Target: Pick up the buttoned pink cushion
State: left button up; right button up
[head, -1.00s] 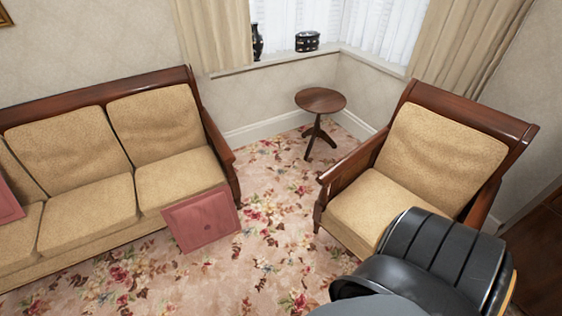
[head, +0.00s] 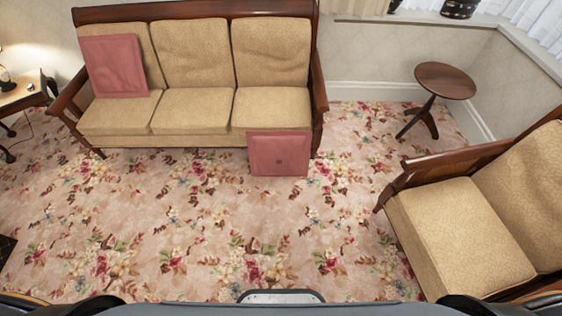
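A pink cushion (head: 278,153) with a dark button mark at its middle is propped upright against the front of the sofa's right seat. Its lower edge appears to rest on the carpet. A second pink cushion (head: 114,66) leans on the left backrest of the sofa; I see no clear button on it. Neither gripper is in view; only dark parts of my own body show along the bottom edge.
The tan wooden-framed sofa (head: 192,109) stands along the back wall. A matching armchair (head: 455,237) is at the right, with a round wooden table (head: 445,81) behind it. A side table (head: 22,93) is at far left. Floral carpet (head: 190,225) in front is clear.

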aim_at(272, 153)
jog(key=i+u, duration=0.15)
jog(key=i, duration=0.35)
jog(key=i+l+u, duration=0.1)
jog(key=i, duration=0.35)
jog(key=i+l+u, duration=0.15)
jog(key=i, duration=0.35)
jog(key=i+l+u, duration=0.15)
jog(key=i, duration=0.3)
